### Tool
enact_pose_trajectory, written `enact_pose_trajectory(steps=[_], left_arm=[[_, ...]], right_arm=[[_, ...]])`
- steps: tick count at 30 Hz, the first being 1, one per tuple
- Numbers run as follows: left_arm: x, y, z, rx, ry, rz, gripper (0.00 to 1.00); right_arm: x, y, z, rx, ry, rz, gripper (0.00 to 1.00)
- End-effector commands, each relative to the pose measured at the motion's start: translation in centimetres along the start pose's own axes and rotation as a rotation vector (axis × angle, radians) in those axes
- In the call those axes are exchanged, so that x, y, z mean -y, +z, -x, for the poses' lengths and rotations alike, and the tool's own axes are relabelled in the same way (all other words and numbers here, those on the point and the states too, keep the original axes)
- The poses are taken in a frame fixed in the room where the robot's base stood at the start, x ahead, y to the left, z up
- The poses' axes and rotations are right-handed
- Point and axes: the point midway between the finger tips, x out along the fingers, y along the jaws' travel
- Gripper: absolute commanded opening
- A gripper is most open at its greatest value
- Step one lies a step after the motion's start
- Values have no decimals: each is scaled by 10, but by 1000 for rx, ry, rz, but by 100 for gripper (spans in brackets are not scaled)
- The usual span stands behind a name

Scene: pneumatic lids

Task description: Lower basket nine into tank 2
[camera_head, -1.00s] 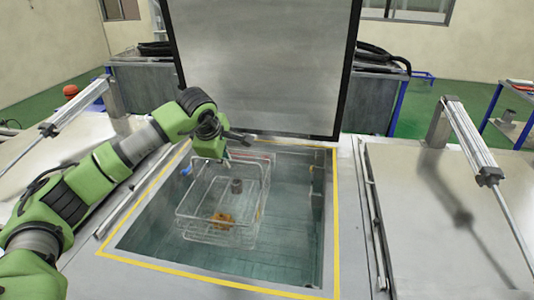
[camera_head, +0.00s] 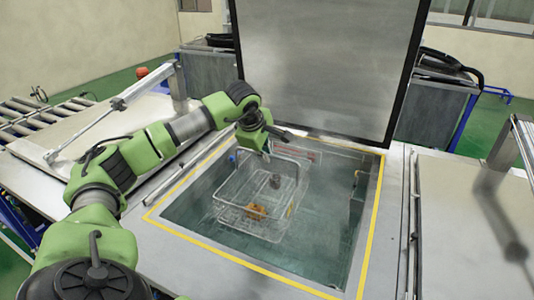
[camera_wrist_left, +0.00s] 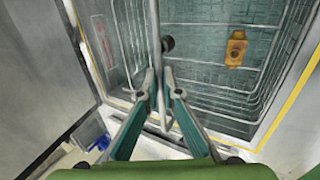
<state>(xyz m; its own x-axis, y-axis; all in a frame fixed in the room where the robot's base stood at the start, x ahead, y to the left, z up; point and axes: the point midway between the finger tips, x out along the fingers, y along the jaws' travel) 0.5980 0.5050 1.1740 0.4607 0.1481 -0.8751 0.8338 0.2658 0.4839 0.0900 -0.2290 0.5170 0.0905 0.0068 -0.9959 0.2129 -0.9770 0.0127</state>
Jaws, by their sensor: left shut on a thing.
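Basket nine is a wire basket (camera_head: 244,216) over the open tank opening (camera_head: 185,209), within its walls. I cannot tell how far it is below the water surface. In the left wrist view my fingertips (camera_wrist_left: 156,84) close on a wire, with the yellow part (camera_wrist_left: 235,48) in the basket beyond. My right gripper is not in view.
A big grey lid (camera_head: 322,62) stands upright behind the tank. Yellow tape (camera_head: 371,225) borders the opening. A closed lid (camera_head: 470,215) lies to the right and another flat cover (camera_head: 95,140) to the left. Inside the tank, room is clear to the basket's right.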

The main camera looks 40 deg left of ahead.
Motion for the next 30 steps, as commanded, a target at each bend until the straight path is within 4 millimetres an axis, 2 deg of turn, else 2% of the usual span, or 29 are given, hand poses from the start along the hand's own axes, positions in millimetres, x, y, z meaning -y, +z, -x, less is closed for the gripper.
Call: enact_pose_trajectory(steps=[30], left_arm=[[30, 0, -58, 1, 10, 1, 0]], right_arm=[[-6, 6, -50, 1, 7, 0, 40]])
